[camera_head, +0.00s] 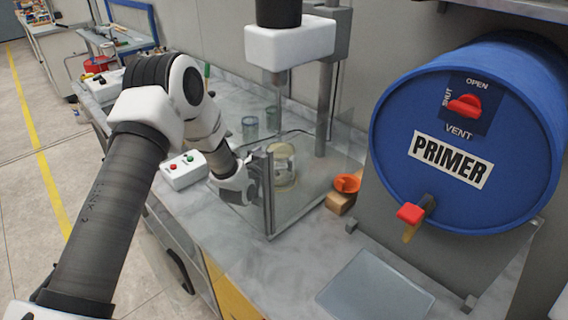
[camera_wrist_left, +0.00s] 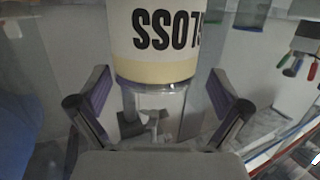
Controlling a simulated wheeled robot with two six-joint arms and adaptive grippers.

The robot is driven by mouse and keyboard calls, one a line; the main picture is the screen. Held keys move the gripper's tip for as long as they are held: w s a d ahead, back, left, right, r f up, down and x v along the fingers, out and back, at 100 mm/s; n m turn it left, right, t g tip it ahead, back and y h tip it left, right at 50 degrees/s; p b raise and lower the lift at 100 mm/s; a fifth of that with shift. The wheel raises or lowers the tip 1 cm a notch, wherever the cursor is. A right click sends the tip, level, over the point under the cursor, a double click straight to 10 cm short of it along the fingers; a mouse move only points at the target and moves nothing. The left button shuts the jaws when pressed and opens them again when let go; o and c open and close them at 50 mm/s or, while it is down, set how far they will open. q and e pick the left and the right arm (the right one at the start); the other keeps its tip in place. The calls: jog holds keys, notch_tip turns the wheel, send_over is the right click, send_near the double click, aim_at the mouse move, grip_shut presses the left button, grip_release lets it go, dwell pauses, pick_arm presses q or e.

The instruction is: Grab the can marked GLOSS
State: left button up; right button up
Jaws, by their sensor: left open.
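The can marked GLOSS (camera_wrist_left: 165,45) is large at the top of the left wrist view, with a cream body and black letters that appear upside down there and are cut off at the edge. In the head view a pale can (camera_head: 283,166) stands behind clear panels under the mixer; its label cannot be read there. My left gripper (camera_wrist_left: 158,82) is open, its two purple-padded fingers apart on either side below the can's edge, with nothing between them but clear space. In the head view the left gripper (camera_head: 254,180) is beside the can, partly hidden by the panel frame.
The mixer head (camera_head: 290,45) hangs above the can. A clear panel (camera_head: 300,205) stands close to the gripper. A control box (camera_head: 184,170), two glasses (camera_head: 260,125), an orange cup (camera_head: 347,183) and the blue PRIMER drum (camera_head: 465,130) are around.

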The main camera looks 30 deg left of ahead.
pick_arm(q)
jog(key=w, duration=0.1)
jog(key=w+p, duration=0.1)
jog(key=w, duration=0.1)
jog(key=w+p, duration=0.1)
jog(key=w, duration=0.1)
jog(key=shift+d+f, duration=0.2)
jog(key=shift+d, duration=0.05)
jog(key=shift+w+f, duration=0.2)
jog(key=shift+w, duration=0.1)
jog(key=shift+s+a, duration=0.1)
jog(key=shift+s, duration=0.05)
jog(key=shift+r, duration=0.1)
jog(key=c, duration=1.6)
jog(key=shift+c, duration=0.4)
jog(key=shift+r, duration=0.1)
